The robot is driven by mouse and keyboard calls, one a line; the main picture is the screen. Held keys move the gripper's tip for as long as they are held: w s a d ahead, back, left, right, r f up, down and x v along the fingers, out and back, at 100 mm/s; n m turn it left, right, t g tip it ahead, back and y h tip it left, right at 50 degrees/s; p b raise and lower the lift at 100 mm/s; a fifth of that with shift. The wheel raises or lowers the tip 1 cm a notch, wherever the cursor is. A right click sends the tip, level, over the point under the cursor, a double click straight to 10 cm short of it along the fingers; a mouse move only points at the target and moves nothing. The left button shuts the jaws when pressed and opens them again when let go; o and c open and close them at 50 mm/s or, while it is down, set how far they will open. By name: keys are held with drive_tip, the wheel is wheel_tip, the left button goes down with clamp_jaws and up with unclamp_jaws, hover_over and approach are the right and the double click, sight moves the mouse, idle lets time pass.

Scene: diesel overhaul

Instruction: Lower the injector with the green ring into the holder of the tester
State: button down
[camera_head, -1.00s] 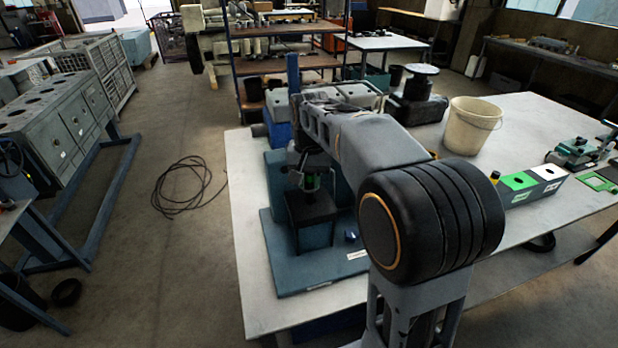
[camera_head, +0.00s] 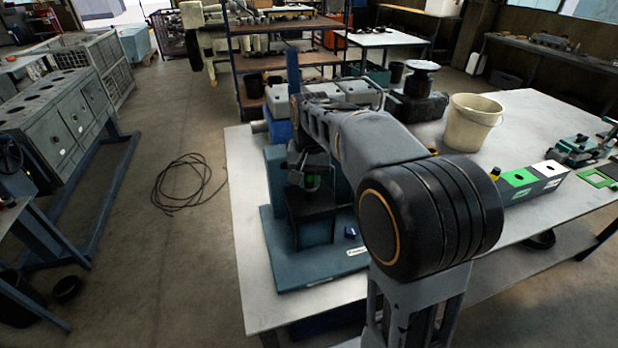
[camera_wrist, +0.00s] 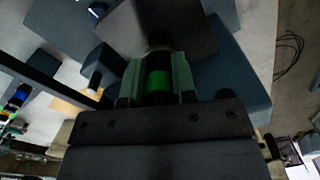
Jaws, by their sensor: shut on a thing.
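The injector with the green ring (camera_wrist: 158,80) is between the two jaws of my gripper (camera_wrist: 158,75) in the wrist view; the jaws are shut on it. In the head view, its green ring (camera_head: 312,181) shows just above the dark holder (camera_head: 312,205) of the tester. The tester (camera_head: 280,240) has a blue base and body and stands on the white table. The injector's lower end is hidden, so I cannot tell how deep it sits in the holder. My arm covers part of the tester.
A green and white box with holes (camera_head: 530,184) stands on the table at right, and a cream bucket (camera_head: 474,122) behind it. A small blue part (camera_head: 351,233) lies on the tester base. A black cable (camera_head: 188,182) lies on the floor at left.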

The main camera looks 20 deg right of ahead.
drive_tip(key=shift+f, duration=0.2)
drive_tip(key=shift+f+b, duration=0.95)
drive_tip(key=shift+f, duration=0.2)
idle(0.4)
drive_tip(key=shift+c, duration=2.3)
unclamp_jaws()
drive_tip(key=shift+r+p, duration=3.25)
drive_tip(key=shift+r, duration=0.3)
